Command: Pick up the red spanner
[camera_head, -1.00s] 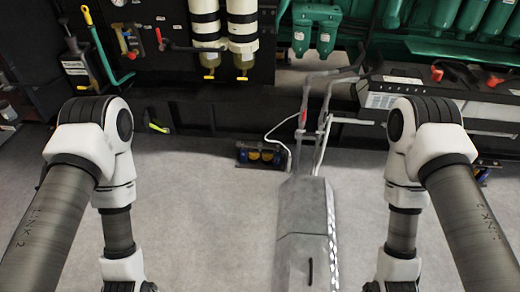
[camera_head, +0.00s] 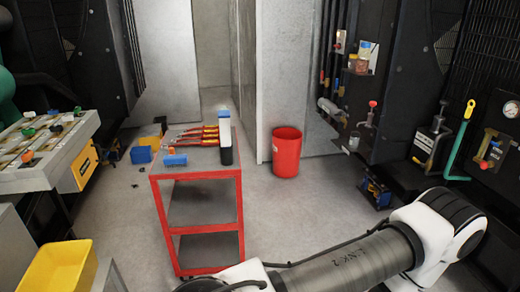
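A red cart (camera_head: 200,173) with grey shelves stands left of the middle. Several red-handled tools (camera_head: 197,132) lie on its top towards the back, with some yellow on them. They are too small for me to tell whether one is the red spanner. A white and dark upright bottle-like thing (camera_head: 226,140) stands at the top's right edge. A small blue block (camera_head: 175,160) lies near the top's front. One of my arms crosses the lower right. Neither gripper is in view.
A red bin (camera_head: 287,152) stands on the floor right of the cart. Blue and yellow boxes (camera_head: 146,150) lie behind it at left. A yellow tub (camera_head: 58,268) is at lower left. Dark machinery lines the right. Floor between cart and bin is clear.

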